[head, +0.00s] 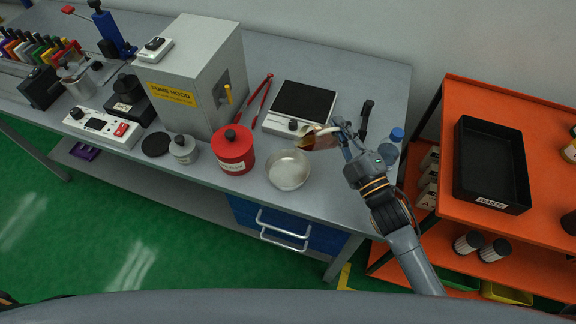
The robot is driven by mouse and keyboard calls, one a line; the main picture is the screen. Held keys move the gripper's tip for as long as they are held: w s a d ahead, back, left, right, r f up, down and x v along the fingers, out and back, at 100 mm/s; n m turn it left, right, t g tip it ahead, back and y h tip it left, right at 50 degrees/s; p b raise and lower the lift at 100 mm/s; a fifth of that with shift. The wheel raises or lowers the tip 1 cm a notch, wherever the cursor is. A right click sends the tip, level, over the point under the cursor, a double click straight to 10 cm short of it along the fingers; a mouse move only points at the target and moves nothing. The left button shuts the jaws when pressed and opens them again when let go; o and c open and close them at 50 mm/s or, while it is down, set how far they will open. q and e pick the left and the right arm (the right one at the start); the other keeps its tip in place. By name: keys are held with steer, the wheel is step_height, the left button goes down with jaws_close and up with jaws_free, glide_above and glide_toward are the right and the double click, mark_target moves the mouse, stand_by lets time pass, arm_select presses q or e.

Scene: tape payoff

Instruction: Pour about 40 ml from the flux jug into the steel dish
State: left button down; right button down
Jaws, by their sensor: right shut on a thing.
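The steel dish (288,178) is a shallow, round, shiny bowl standing on the grey bench near its front edge. My right gripper (341,133) is shut on the flux jug (318,143), a small vessel with amber-brown contents. The jug is held above and just right of the dish's far rim and looks tilted to the left, toward the dish. The gripper partly hides it. I cannot make out a stream or the liquid level in the dish. My left gripper is not in view.
A red lidded can (234,155) stands left of the dish. Behind are a hotplate (302,103), red tongs (262,100) and the fume hood (195,80). An orange cart (463,98) carries a black waste tray (467,163).

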steer(key=shift+r+n, duration=0.15)
steer(key=shift+n, duration=0.15)
steer(key=shift+s+a+n+y+b, duration=0.3)
steer(key=shift+s+a+n+b, duration=0.1)
steer(key=shift+n+b, duration=0.35)
stand_by(1.5)
steer(key=shift+w+d+r+m+h+p, duration=0.15)
steer(key=shift+d+r+m+h+p, duration=0.1)
steer(key=shift+m+p, duration=0.35)
steer(key=shift+w+d+r+m+h+p, duration=0.1)
steer(key=shift+w+r+m+h+p, duration=0.2)
steer(key=shift+p, duration=0.35)
steer(key=shift+d+f+m+h+p, duration=0.3)
steer(key=shift+f+m+p, duration=0.2)
steer(key=shift+m, duration=0.75)
steer(key=shift+d+f, duration=0.1)
steer(key=shift+f, duration=0.2)
steer(key=m, duration=0.1)
steer(key=m+p, duration=0.1)
steer(key=shift+w+d+f+m+h, duration=0.1)
steer(key=shift+w+d+m+h, duration=0.15)
steer(key=shift+d+m+h, duration=0.1)
steer(key=shift+w+d+f+m+p, duration=0.1)
steer(key=shift+w+d+m+p, duration=0.35)
steer(key=shift+m, duration=0.3)
